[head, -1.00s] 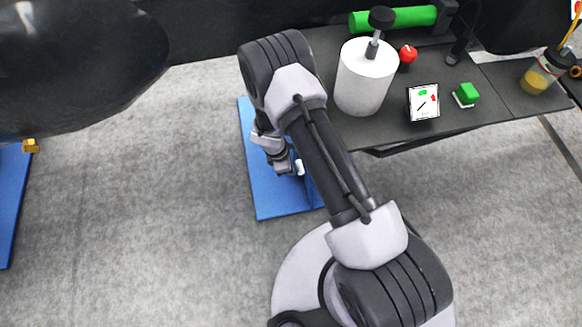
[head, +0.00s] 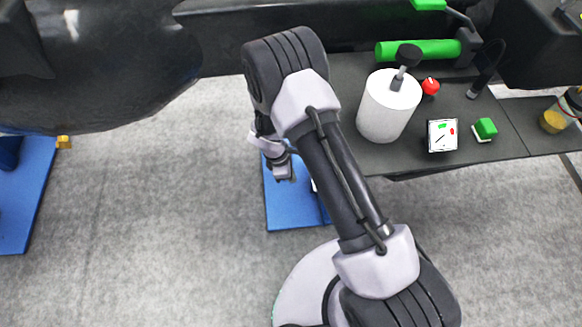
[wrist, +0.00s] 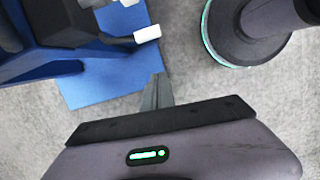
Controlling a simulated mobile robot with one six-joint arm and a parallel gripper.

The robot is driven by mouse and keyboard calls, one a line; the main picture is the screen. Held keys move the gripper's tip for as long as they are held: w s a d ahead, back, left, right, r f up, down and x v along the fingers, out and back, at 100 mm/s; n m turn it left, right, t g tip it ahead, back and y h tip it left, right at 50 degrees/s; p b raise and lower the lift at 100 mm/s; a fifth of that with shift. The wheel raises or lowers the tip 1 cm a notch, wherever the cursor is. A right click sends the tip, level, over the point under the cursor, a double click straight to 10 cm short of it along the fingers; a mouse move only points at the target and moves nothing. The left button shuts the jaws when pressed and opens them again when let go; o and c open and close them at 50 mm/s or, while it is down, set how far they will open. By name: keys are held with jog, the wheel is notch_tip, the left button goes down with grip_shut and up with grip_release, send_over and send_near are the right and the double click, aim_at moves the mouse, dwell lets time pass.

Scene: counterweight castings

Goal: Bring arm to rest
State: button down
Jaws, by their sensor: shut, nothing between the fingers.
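My arm hides part of the plate (head: 290,212) in the head view.
A dark bench holds a white cylinder (head: 388,108), a red knob (head: 430,86), a dial box (head: 442,135), a green button (head: 485,128) and a green cylinder (head: 420,49). A large black casting (head: 100,60) overhangs the upper left. Grey floor (head: 160,220) is open at left.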

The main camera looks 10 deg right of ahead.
jog(key=d+r+m+t+y, duration=0.1)
jog(key=d+r+m, duration=0.15)
jog(key=r, duration=0.65)
jog(key=d+r+m, duration=0.1)
jog(key=r+m, duration=0.3)
jog(key=r, duration=0.6)
jog(key=d+r+m+t+y, duration=0.1)
jog(key=r+m, duration=0.3)
jog(key=r, duration=0.5)
jog(key=s+d+r+m+t+y, duration=0.1)
jog(key=s+r+m+t, duration=0.3)
jog(key=s+r+m, duration=0.7)
jog(key=s+r+y, duration=0.1)
jog(key=s+r, duration=0.4)
jog(key=s, duration=0.2)
jog(key=shift+y, duration=0.4)
